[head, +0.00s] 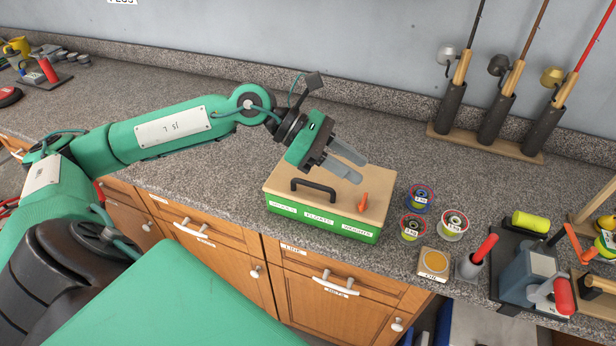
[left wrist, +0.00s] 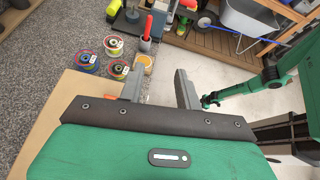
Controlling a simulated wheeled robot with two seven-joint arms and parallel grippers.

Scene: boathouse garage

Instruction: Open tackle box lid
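The tackle box (head: 318,222) is green with a pale wooden lid (head: 287,174), and it stands on the counter with the lid down. A black handle (head: 313,187) is on the lid towards the front left, and an orange latch (head: 363,202) is at the front right. My left gripper (head: 362,170) is above the lid, tilted, with its two grey fingers apart and nothing between them. In the left wrist view the open fingers (left wrist: 160,74) show the floor beyond, and the lid (left wrist: 62,105) lies to the left. My right gripper (left wrist: 211,99) appears small there; its fingers are unclear.
Line spools (head: 453,224), a small tin (head: 434,263) and a red-handled tool (head: 484,250) stand right of the box. Rods in a rack (head: 487,140) stand by the wall. Counter left of the box is clear.

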